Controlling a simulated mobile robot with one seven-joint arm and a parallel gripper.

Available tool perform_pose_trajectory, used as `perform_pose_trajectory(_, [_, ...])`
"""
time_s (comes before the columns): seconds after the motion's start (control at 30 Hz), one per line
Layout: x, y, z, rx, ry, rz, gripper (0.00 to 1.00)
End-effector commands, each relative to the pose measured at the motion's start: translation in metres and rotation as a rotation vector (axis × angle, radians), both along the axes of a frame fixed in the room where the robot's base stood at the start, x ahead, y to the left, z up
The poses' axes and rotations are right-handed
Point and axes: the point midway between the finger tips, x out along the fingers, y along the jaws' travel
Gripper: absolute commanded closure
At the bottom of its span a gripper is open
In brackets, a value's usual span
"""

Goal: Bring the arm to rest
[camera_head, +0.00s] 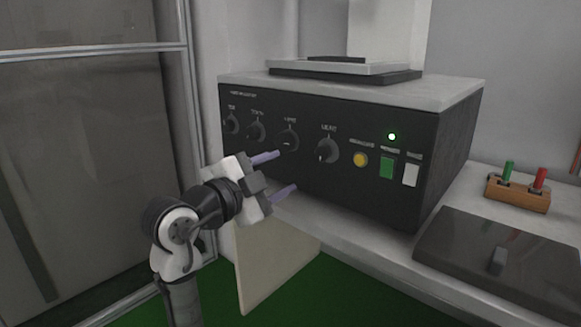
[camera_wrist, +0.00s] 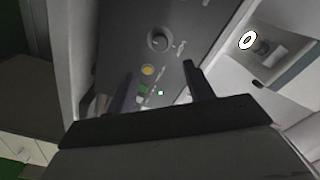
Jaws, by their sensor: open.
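My gripper (camera_head: 275,174) is open and empty, in front of the lower left part of a black control box (camera_head: 310,180). Its two purple-grey fingers point toward the front panel. I cannot tell how close the fingertips are to the panel. My arm comes up from the bottom left of the head view. In the wrist view the two fingers of my gripper (camera_wrist: 158,82) stand apart, with the panel (camera_wrist: 190,20) beyond them. One knob (camera_wrist: 158,39), the yellow button (camera_wrist: 147,70) and a small green light (camera_wrist: 160,93) show there.
The box has several knobs, a lit green lamp (camera_head: 392,136), a green switch (camera_head: 387,168) and a white switch (camera_head: 411,174). To its right, a wooden block (camera_head: 518,195) holds a green and a red peg, near a dark flat case (camera_head: 500,262). A glass-panelled frame (camera_head: 90,170) stands left.

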Motion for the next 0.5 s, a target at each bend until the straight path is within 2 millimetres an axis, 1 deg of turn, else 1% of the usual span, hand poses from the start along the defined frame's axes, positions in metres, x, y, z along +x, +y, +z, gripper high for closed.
perform_pose_trajectory(0.1, [-0.004, 0.003, 0.0, 0.0, 0.001, -0.001, 0.48])
perform_pose_trajectory(0.37, [-0.004, 0.003, 0.0, 0.0, 0.001, -0.001, 0.48])
perform_pose_trajectory(0.47, [-0.004, 0.011, 0.005, -0.033, -0.013, 0.03, 0.48])
perform_pose_trajectory(0.5, [-0.005, 0.019, 0.01, -0.068, -0.031, 0.065, 0.48])
